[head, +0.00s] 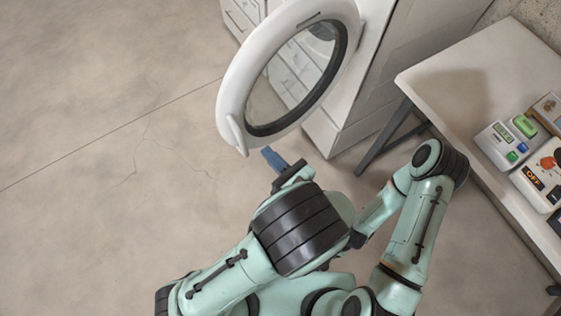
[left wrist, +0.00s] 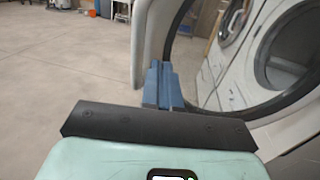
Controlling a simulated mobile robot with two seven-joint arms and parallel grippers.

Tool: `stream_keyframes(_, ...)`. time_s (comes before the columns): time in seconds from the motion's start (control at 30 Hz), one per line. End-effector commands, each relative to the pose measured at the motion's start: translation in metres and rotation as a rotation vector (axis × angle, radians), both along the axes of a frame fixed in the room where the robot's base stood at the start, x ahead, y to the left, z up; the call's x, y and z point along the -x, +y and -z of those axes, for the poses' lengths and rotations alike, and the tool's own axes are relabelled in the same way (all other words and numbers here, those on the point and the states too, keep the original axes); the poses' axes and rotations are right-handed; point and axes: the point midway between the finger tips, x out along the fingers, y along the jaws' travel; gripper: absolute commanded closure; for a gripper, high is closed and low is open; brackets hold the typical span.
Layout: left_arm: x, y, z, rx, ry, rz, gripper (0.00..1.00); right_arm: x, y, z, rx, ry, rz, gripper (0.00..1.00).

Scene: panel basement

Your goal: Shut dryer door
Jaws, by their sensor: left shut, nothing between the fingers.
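The dryer door (head: 230,90) is a white round ring with dark-rimmed glass. It stands open, swung out from the white dryer (head: 385,75) at the top of the head view. My left gripper (head: 271,158) has blue fingers, shut and empty, just below the door's lower edge. In the left wrist view the shut fingers (left wrist: 162,88) are in front of the door's white rim (left wrist: 150,40); I cannot tell whether they touch it. The door's glass and dark ring show to the right of them. My right arm is folded at the right; its gripper does not show.
A light table (head: 470,75) with dark legs stands at the right, close to my right arm. It holds a grey device (head: 500,145) and an orange-buttoned device (head: 543,175). A white front-loading machine (left wrist: 285,50) shows beyond the door. The concrete floor (head: 90,110) at the left is clear.

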Motion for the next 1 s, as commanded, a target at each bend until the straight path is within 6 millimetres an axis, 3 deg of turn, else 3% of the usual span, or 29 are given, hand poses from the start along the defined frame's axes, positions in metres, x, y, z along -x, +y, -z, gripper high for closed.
stream_keyframes(0.2, -0.032, 0.033, 0.0, 0.0, 0.001, -0.006, 1.0, -0.001, 0.0, -0.003, 0.0, -0.001, 0.0, 0.06)
stream_keyframes(0.4, -0.052, 0.051, 0.0, 0.001, 0.002, -0.003, 1.0, -0.001, 0.0, -0.004, 0.0, -0.002, 0.0, 0.06)
stream_keyframes(1.0, -0.057, 0.056, 0.0, 0.001, 0.001, 0.0, 1.0, -0.002, 0.0, -0.005, 0.0, -0.002, 0.0, 0.06)
